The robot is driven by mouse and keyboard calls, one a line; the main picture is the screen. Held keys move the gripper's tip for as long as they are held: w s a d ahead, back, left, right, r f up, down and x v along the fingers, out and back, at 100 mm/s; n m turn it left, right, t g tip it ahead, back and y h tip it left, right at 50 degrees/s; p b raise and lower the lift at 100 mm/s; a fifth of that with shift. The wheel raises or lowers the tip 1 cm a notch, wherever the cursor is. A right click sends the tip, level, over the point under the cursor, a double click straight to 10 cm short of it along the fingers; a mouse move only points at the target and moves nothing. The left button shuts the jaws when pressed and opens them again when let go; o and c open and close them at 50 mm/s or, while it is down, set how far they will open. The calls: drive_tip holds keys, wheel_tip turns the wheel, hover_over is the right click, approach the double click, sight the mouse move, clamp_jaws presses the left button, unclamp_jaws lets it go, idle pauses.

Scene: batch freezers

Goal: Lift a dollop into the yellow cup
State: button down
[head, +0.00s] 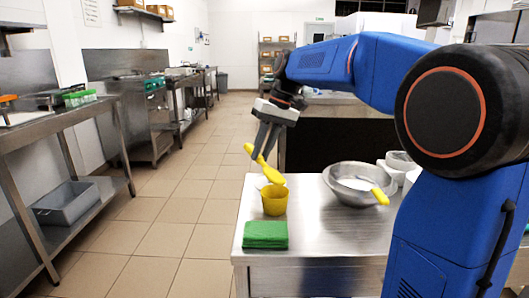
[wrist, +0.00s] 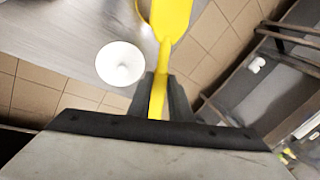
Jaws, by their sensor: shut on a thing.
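My gripper (head: 260,154) is shut on the handle of a yellow spatula (head: 271,174). The spatula tilts down to the right, its broad end just above the yellow cup (head: 275,200). I cannot tell whether it touches the rim. The cup stands upright on the steel table; its inside is hidden. In the wrist view the spatula (wrist: 170,20) runs out from between the fingers (wrist: 158,95), and I see no dollop on its visible face.
A green folded cloth stack (head: 265,235) lies in front of the cup. White tubs (head: 400,161) stand behind the bowl. A white round thing (wrist: 120,64) shows in the wrist view. The steel table (head: 325,235) is bare in front of the bowl. Open floor lies left.

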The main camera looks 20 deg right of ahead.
drive_tip(key=h, duration=0.1)
drive_tip(key=a+h, duration=0.1)
drive_tip(key=h, duration=0.1)
drive_tip(key=shift+s+a+r+t+h, duration=0.2)
drive_tip(key=shift+r+t+h, duration=0.1)
drive_tip(key=shift+h, duration=0.1)
drive_tip(key=shift+d+r, duration=0.1)
drive_tip(key=shift+r, duration=1.05)
